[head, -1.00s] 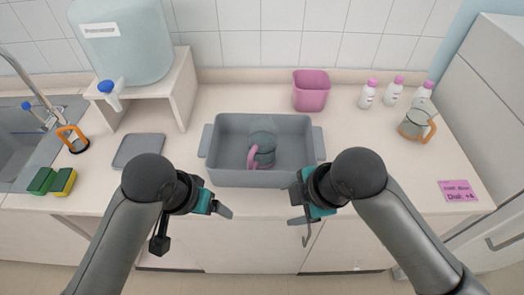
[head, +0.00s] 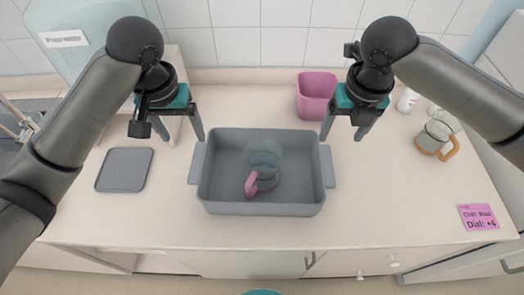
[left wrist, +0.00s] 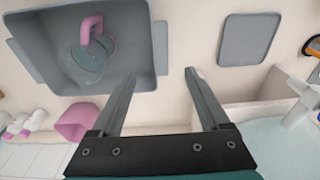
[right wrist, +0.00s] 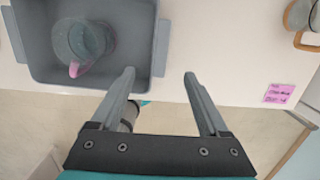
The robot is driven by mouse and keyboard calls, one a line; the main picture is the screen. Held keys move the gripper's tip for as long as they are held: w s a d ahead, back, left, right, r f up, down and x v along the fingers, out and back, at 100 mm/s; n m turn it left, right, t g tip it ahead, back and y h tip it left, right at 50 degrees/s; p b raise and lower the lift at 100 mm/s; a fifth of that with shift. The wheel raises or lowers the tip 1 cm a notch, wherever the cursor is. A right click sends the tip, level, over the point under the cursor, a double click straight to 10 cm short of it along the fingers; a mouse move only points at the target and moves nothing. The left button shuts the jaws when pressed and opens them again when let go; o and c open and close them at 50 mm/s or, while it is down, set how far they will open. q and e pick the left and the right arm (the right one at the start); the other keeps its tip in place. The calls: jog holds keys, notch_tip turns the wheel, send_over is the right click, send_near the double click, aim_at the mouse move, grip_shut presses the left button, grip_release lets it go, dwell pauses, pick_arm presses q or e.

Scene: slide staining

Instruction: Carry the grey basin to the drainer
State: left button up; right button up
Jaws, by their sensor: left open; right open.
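The grey basin (head: 208,185) stands on the counter with a handle at each end. Inside it lies a clear glass jug with a pink handle (head: 264,170). My left gripper (head: 182,139) is open and empty, above the basin's left end. My right gripper (head: 342,138) is open and empty, above its right end. Neither is shut on a handle. The basin's wall also shows in the left wrist view (left wrist: 155,45) and the right wrist view (right wrist: 160,45). A flat grey mat (head: 124,169) lies left of the basin; I cannot tell whether it is the drainer.
A pink tub (head: 315,95) stands behind the basin to the right. A glass jug with a tan handle (head: 437,137) and a pink label card (head: 479,217) are at the right. The counter's front strip is clear.

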aim_at(198, 162)
pick_arm(q)
jog(key=shift+w+r, duration=0.1)
jog(key=shift+w, duration=0.1)
pick_arm(e)
jog(key=shift+w+r, duration=0.1)
jog(key=shift+w, duration=0.1)
pick_arm(q)
jog(key=shift+s, duration=0.2)
pick_arm(e)
jog(key=shift+s, duration=0.2)
pick_arm(q)
jog(key=f, duration=0.5)
jog(key=w+f, duration=0.1)
jog(key=f, duration=0.4)
jog(key=w+f, duration=0.1)
jog(key=f, duration=0.4)
pick_arm(e)
jog(key=f, duration=0.5)
jog(key=w+f, duration=0.1)
jog(key=f, duration=0.4)
jog(key=w+f, duration=0.1)
jog(key=f, duration=0.4)
pick_arm(q)
jog(key=shift+c, duration=0.4)
pick_arm(e)
jog(key=shift+c, duration=0.3)
pick_arm(q)
grip_shut()
pick_arm(e)
grip_shut()
